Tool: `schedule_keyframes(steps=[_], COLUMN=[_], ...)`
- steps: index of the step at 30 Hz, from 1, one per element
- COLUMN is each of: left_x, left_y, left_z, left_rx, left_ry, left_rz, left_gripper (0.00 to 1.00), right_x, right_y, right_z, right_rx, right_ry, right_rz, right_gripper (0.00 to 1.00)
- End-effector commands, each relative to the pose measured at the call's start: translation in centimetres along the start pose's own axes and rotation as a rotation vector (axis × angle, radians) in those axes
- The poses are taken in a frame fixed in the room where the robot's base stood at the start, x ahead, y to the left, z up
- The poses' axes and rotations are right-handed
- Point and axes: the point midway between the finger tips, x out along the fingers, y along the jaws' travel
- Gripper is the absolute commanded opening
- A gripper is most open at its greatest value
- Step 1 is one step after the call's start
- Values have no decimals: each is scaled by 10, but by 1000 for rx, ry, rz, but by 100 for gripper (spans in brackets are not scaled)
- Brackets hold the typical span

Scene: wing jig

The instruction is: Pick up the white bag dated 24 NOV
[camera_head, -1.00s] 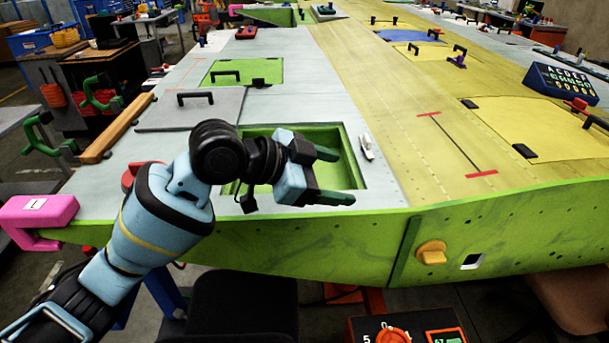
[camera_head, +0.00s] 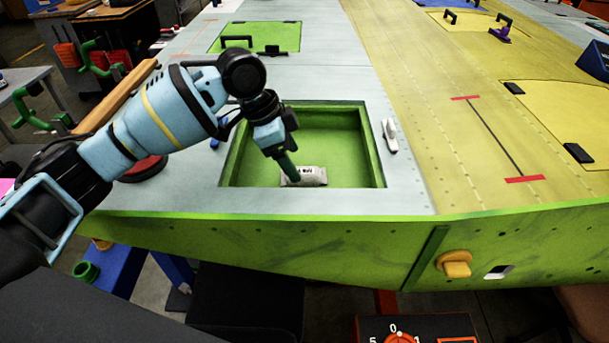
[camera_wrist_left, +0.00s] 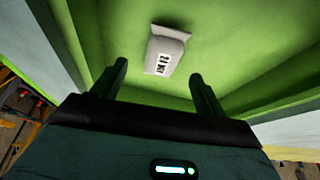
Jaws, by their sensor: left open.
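The white bag (camera_head: 304,176) lies on the green floor of the open recess (camera_head: 345,186) in the wing, near its front side. It also shows in the left wrist view (camera_wrist_left: 166,50), where its dark printed label reads roughly 24 NOV. My left gripper (camera_head: 290,174) reaches down into the recess from the left, close to the bag, and covers part of it in the head view. In the left wrist view the two dark fingers (camera_wrist_left: 160,80) are apart, with the bag beyond their tips and nothing between them. My right gripper is not in view.
A small white object (camera_head: 390,134) lies on the wing surface right of the recess. A green panel with a black handle (camera_head: 255,38) lies behind. A yellow knob (camera_head: 455,263) sticks out of the front edge.

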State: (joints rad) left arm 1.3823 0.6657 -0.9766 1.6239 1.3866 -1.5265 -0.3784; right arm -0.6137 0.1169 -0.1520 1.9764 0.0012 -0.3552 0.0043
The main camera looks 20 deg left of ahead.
Motion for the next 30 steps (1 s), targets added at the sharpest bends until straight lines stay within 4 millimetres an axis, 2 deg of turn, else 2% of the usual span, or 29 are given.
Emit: schedule_keyframes(steps=[7,15,18,26,30], left_x=[10,46,54,56,56], left_y=[0,-3,-3,-3,-3], left_z=[-1,-3,-3,-3,-3], left_rx=[0,0,1,2,2], left_ry=[-1,0,1,2,2], left_rz=[1,0,-1,-2,-2], left_gripper=[73,73,73,73,56], right_x=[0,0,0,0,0], right_y=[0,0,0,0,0], right_z=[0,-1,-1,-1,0], right_rx=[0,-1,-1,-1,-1], right_ry=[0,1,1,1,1], right_rz=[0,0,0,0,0], right_gripper=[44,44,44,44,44])
